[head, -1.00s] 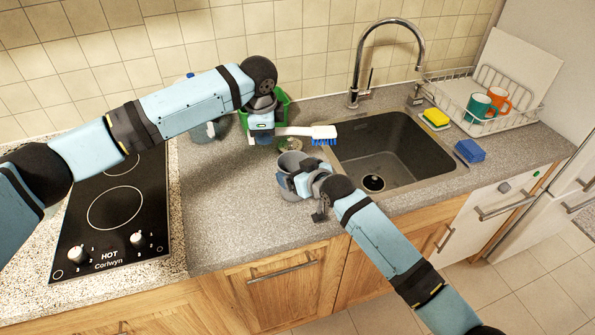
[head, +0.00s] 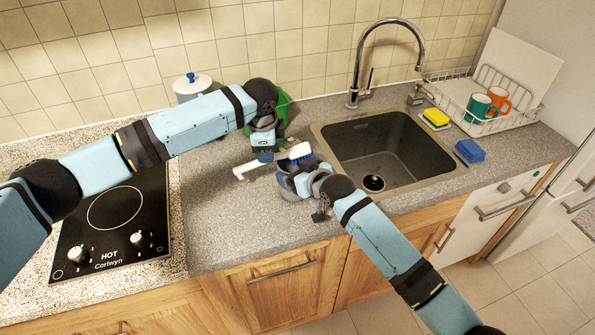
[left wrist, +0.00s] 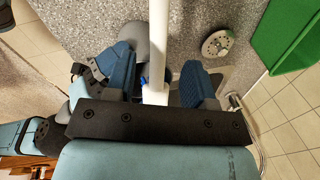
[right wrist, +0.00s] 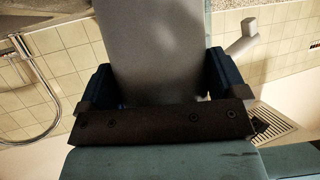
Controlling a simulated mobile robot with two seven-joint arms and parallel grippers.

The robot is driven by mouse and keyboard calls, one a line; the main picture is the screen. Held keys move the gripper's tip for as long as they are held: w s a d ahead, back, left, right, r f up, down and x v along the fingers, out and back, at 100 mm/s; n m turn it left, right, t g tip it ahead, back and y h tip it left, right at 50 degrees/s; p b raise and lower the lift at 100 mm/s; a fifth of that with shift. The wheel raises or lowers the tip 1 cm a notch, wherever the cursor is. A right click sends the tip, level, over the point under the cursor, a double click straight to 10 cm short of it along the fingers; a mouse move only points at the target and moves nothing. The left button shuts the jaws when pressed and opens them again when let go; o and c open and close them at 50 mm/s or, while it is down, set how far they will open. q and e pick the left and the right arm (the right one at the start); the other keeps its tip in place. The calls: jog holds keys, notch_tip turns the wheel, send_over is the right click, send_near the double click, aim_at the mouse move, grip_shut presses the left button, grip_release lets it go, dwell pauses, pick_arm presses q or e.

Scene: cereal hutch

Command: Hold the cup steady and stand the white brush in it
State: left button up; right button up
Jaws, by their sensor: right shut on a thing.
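The white brush (head: 245,169) with blue bristles is tilted, its handle towards the lower left and its head by the cup's top in the head view. I cannot tell whether it touches the cup. My left gripper (head: 264,157) is above the counter at the brush. In the left wrist view the white handle (left wrist: 158,40) passes between the fingers, with gaps on both sides, so they look open. My right gripper (head: 297,178) is shut on the grey cup (right wrist: 155,50), which stands upright and is partly hidden by the gripper in the head view.
A green container (head: 283,106) and a lidded canister (head: 191,87) stand at the back. The sink (head: 345,130) is right of the cup, and the hob (head: 110,220) is left. A dish rack (head: 520,113) holds mugs. The counter (head: 215,220) front left of the cup is clear.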

pick_arm(q)
notch_tip(320, 180, up, 12)
jog(key=s, duration=0.2)
jog(key=shift+s, duration=0.15)
jog(key=shift+f, duration=0.1)
jog(key=w+a+f+m+g+h, duration=0.1)
jog(key=w+a+f+h, duration=0.3)
jog(key=a+f, duration=0.55)
jog(key=shift+h, duration=0.3)
jog(key=shift+s+x, duration=0.2)
jog(key=shift+x, duration=2.15)
jog(key=shift+s+x, duration=0.15)
jog(key=shift+x, duration=2.25)
jog(key=shift+s+x, duration=0.2)
jog(key=shift+x, duration=2.15)
grip_shut()
